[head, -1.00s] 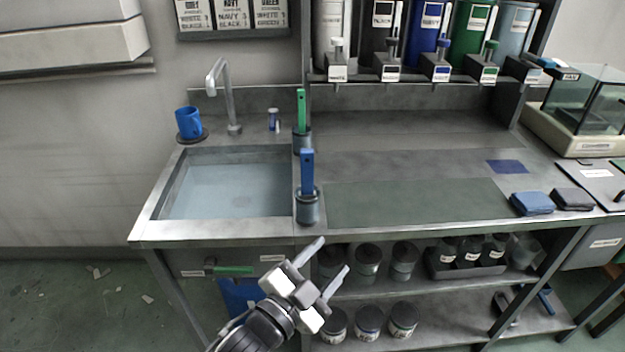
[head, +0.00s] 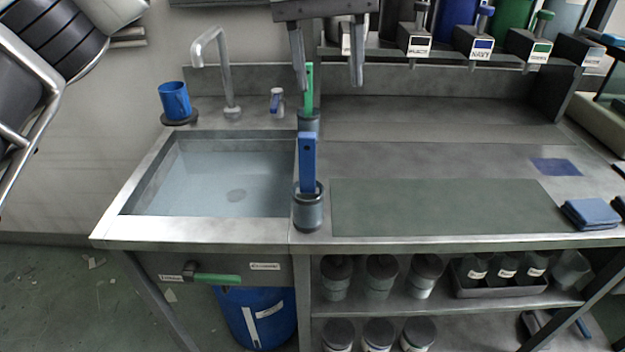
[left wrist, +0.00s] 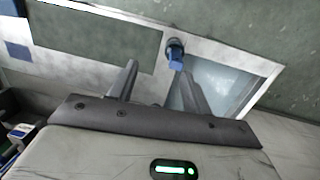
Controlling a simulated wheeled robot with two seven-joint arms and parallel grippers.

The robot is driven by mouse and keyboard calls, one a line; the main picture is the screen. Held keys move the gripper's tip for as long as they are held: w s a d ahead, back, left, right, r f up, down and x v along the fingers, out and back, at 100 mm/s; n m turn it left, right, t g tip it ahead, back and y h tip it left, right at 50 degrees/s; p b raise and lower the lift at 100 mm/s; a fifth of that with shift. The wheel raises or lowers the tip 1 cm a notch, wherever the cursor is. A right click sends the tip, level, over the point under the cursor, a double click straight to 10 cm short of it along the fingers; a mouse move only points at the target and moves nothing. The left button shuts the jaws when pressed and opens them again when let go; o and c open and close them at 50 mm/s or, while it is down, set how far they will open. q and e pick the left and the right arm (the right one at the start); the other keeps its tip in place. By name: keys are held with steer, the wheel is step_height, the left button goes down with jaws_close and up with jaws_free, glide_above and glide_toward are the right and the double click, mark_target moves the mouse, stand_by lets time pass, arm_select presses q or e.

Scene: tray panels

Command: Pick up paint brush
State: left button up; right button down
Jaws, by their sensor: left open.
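A paint brush with a blue handle (head: 307,160) stands upright in a dark metal cup (head: 308,212) at the front edge between the sink and the worktop. A green-handled brush (head: 309,90) stands in a second cup (head: 309,123) behind it. My left gripper (head: 328,75) hangs at the top of the head view, fingers downward, open and empty, above the brushes in the picture. In the left wrist view, the blue handle (left wrist: 176,63) and its cup (left wrist: 175,46) appear beyond the open fingers, nearer the right one. My right gripper is not in view.
The water-filled sink (head: 140,185) lies left of the cups, with a faucet (head: 229,80) and a blue mug (head: 175,102) behind it. A green mat (head: 440,207) covers the worktop to the right. Paint dispensers (head: 480,45) line the back. A blue cloth (head: 590,213) lies at right.

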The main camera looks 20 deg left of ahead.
mark_target(307, 134)
arm_select(q)
steer(key=shift+t+y, duration=0.4)
steer(key=shift+y, duration=0.3)
steer(key=a+f, duration=0.1)
steer(key=f, duration=0.1)
steer(key=a+f, duration=0.1)
steer(key=f, duration=0.1)
steer(key=a+f+b, duration=0.1)
steer(key=f, duration=0.2)
steer(key=shift+w, duration=0.25)
steer(key=shift+s+f, duration=0.1)
steer(key=shift+f, duration=3.05)
jaws_close()
steer(key=c, duration=1.1)
jaws_free()
